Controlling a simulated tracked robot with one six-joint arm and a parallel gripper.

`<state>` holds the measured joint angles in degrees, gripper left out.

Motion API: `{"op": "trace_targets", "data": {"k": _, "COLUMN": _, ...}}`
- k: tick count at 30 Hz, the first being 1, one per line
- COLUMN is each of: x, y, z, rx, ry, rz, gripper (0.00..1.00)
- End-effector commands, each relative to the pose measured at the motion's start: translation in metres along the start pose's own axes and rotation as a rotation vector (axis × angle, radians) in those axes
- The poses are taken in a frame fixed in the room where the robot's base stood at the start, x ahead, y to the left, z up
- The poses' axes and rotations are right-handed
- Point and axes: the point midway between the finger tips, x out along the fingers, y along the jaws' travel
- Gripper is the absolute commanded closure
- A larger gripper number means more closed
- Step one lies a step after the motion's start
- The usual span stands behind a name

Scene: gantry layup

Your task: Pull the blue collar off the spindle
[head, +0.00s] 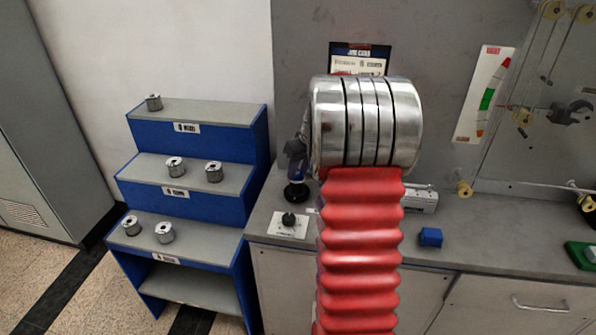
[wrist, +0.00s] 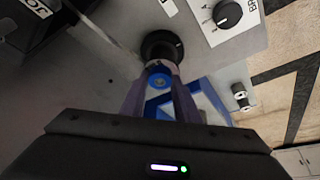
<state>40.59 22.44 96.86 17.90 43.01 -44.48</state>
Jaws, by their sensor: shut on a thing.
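The blue collar (wrist: 160,80) is in the wrist view, between the two fingers of my gripper (wrist: 160,98), which is shut on it. A small pale spot shows in the collar's middle. A black round base (wrist: 162,46) lies just beyond the collar; it also stands on the bench in the head view (head: 297,194), at the left of my arm. The spindle's shaft is mostly hidden, and I cannot tell how far the collar sits on it. In the head view my gripper (head: 294,168) is above this base, partly hidden by my arm.
A white panel with a black knob (head: 288,219) is close in front of the base. A blue stepped stand (head: 199,162) with several metal cylinders is at the left. A blue block (head: 430,237) and a green tray (head: 582,255) lie on the bench at the right.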

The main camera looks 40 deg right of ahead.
Motion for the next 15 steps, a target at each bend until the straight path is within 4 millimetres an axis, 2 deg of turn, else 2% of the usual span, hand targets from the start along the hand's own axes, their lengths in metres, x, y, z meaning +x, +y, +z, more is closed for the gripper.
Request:
{"op": "trace_targets", "data": {"k": 4, "x": -0.0001, "y": -0.0001, "z": -0.0001, "rx": 0.000, "ry": 0.000, "rz": 0.000, "gripper": 1.00}}
{"op": "trace_targets", "data": {"k": 15, "x": -0.0040, "y": -0.0001, "z": -0.0018, "rx": 0.000, "ry": 0.000, "rz": 0.000, "gripper": 1.00}}
